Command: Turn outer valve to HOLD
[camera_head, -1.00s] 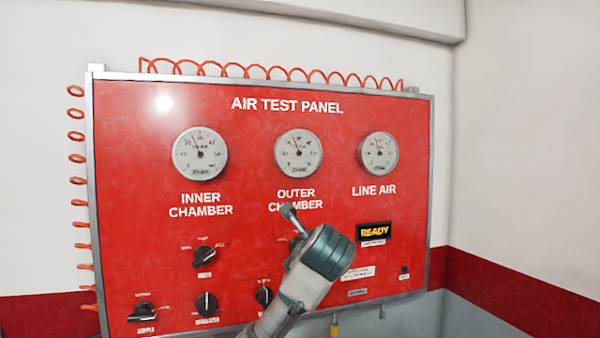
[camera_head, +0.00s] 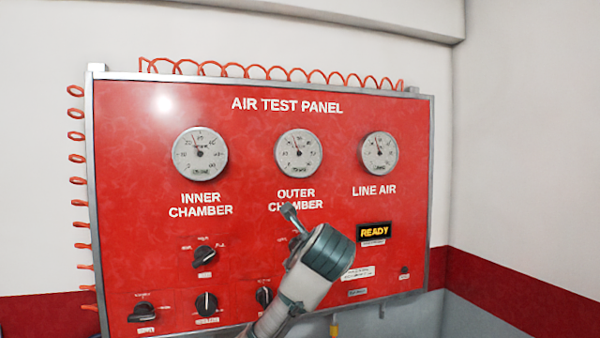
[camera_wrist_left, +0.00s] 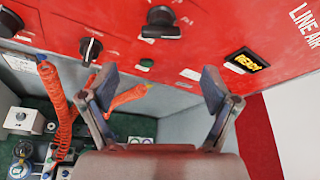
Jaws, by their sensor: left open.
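The air test panel (camera_head: 130,220) is red and fixed to the wall. The outer valve, a black knob (camera_head: 295,242), sits below the OUTER CHAMBER label and is largely hidden behind my left arm in the head view. In the left wrist view, what looks like the same knob (camera_wrist_left: 160,17) is at the top, with a label under it. My left gripper (camera_wrist_left: 158,86) is open and empty, its fingers spread apart below that knob and not touching it. In the head view a finger of my left gripper (camera_head: 290,212) shows in front of the panel. My right gripper is out of view.
The inner valve knob (camera_head: 204,256) is to the left. Lower knobs are the dumper (camera_head: 143,312), the regulator (camera_head: 206,303) and another (camera_head: 264,297). A READY display (camera_head: 374,233) is at right. An orange coiled hose (camera_wrist_left: 58,105) hangs near my left gripper.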

